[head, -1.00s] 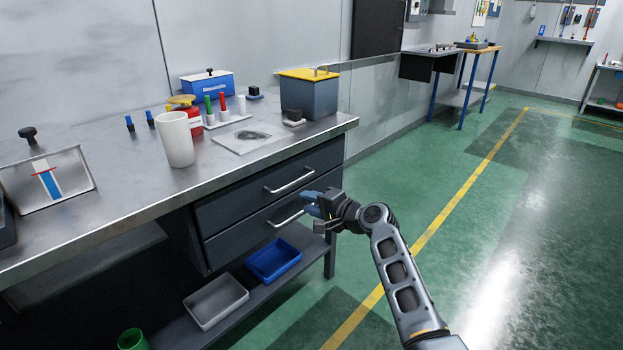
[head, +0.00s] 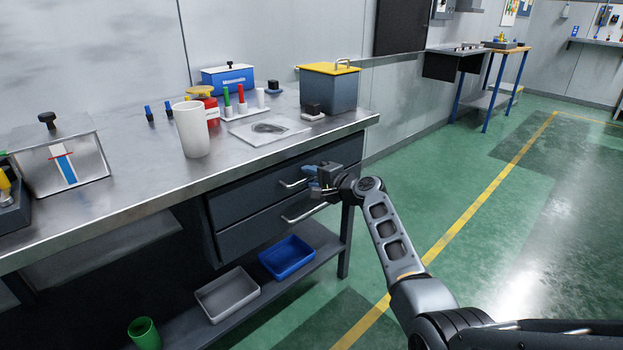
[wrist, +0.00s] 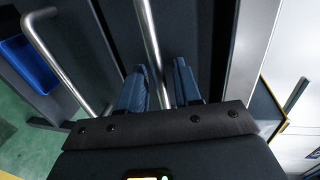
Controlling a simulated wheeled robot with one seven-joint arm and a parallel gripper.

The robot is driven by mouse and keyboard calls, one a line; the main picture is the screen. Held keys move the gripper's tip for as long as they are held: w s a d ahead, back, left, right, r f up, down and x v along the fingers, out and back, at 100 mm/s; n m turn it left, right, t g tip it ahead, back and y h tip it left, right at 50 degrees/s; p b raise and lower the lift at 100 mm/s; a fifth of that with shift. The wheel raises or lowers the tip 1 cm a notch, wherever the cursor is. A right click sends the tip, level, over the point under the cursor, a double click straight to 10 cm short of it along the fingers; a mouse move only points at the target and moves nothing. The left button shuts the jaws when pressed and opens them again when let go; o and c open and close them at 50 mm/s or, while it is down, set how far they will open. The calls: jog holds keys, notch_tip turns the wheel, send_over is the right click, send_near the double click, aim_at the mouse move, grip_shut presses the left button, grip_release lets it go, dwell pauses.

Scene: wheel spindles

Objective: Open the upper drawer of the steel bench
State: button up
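The steel bench (head: 130,205) has two dark drawers at its right end, and both look closed. The upper drawer (head: 245,200) has a bar handle (head: 291,184), which is partly hidden by my gripper (head: 311,180) in the head view. The lower drawer (head: 262,232) has a similar handle (head: 303,216) below. In the wrist view, my gripper (wrist: 160,88) has its two blue fingers apart. The upper handle (wrist: 149,32) runs into the gap between them, with space visible beside it. The lower handle (wrist: 62,68) lies to the left, outside the fingers.
A blue tray (head: 287,257) and a grey tray (head: 228,294) sit on the shelf below. A white cup (head: 192,130) and a yellow-lidded box (head: 330,90) stand on the benchtop. Open green floor (head: 410,170) lies to the right of the bench.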

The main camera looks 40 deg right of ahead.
grip_shut()
dwell(0.6)
